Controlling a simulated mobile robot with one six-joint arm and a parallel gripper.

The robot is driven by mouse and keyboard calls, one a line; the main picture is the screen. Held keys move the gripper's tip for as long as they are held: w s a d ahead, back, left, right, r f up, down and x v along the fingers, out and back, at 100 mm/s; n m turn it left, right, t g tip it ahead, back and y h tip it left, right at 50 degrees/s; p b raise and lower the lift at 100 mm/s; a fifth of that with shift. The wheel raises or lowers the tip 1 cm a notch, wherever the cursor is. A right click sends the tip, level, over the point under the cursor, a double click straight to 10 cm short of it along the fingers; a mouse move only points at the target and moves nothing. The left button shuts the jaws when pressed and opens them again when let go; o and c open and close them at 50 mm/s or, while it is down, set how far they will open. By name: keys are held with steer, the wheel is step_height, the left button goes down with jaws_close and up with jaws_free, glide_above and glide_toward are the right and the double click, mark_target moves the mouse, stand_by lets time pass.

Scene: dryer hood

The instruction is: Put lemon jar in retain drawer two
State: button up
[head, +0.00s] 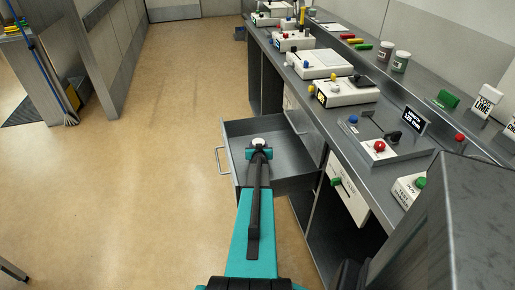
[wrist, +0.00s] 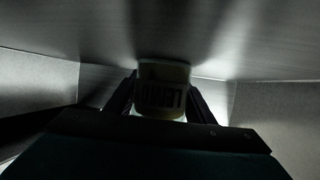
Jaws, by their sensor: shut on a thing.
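The lemon jar is a small pale jar with a white top (head: 259,142); in the wrist view its dark lettered label (wrist: 162,95) shows upside down between the fingers. My gripper (head: 259,152) is shut on it, with one dark finger on each side in the wrist view (wrist: 162,88). An open grey metal drawer (head: 291,152) extends from under the bench, and the jar and gripper are over or inside it. Drawer walls surround the jar in the wrist view. I cannot tell whether the jar touches the drawer floor. No number is readable on this drawer.
The floor (head: 160,180) left is clear.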

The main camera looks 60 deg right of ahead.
steer(key=shift+f, duration=0.1)
steer(key=o, duration=1.2)
steer(key=shift+r, duration=0.2)
steer(key=shift+v, duration=6)
steer(key=shift+s+f, duration=0.1)
steer(key=shift+f, duration=0.05)
